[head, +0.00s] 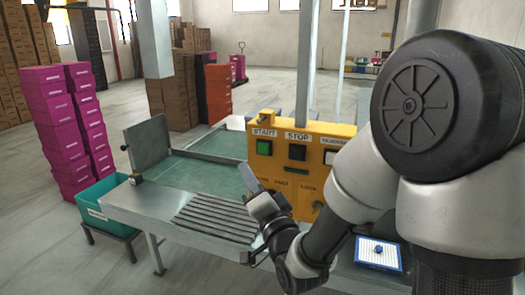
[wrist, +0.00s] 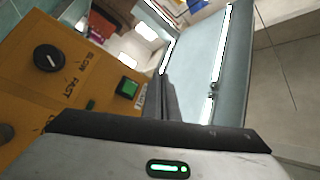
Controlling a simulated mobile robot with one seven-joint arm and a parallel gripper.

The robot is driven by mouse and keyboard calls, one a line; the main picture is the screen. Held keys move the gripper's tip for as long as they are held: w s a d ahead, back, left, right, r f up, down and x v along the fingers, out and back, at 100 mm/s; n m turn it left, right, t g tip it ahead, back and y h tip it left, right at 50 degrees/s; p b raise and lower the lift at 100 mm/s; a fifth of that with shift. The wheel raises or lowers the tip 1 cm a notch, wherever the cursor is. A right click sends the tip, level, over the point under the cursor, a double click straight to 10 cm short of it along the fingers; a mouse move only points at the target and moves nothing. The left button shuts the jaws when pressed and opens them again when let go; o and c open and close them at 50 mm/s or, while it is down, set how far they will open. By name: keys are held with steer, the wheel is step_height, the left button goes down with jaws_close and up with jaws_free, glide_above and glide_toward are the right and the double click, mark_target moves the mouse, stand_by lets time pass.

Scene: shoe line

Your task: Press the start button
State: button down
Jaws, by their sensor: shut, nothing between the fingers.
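The yellow control box (head: 345,130) stands behind the bench, with labelled buttons on its face. The green start button (head: 264,148) sits under the START label at its left end. It also shows in the wrist view as a green square (wrist: 128,88). The dark stop button (head: 297,152) is to its right. My gripper (head: 244,170) is shut and empty, in front of the box and a little below and left of the green button in the picture. In the wrist view my closed fingers (wrist: 166,97) are right of the green button. I see no contact with it.
A black knob (wrist: 48,58) marked SLOW and FAST is on the box. A slatted metal bench (head: 150,205) lies below my gripper. A teal bin (head: 105,208) and stacked pink boxes (head: 65,130) stand at left. A blue-framed tray (head: 378,254) is at lower right.

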mark_target(263, 149)
steer(key=shift+w+d+p, duration=0.15)
steer(key=shift+w+d, duration=0.35)
steer(key=shift+w, duration=0.9)
steer(key=shift+w+d+p, duration=0.1)
steer(key=shift+w+d, duration=0.45)
steer(key=shift+w, duration=0.8)
steer(key=shift+w+d+p, duration=0.15)
steer(key=shift+w+d, duration=0.35)
steer(key=shift+w, duration=0.9)
steer(key=shift+w+d+b, duration=0.1)
steer(key=shift+w+b, duration=0.25)
steer(key=shift+w, duration=0.05)
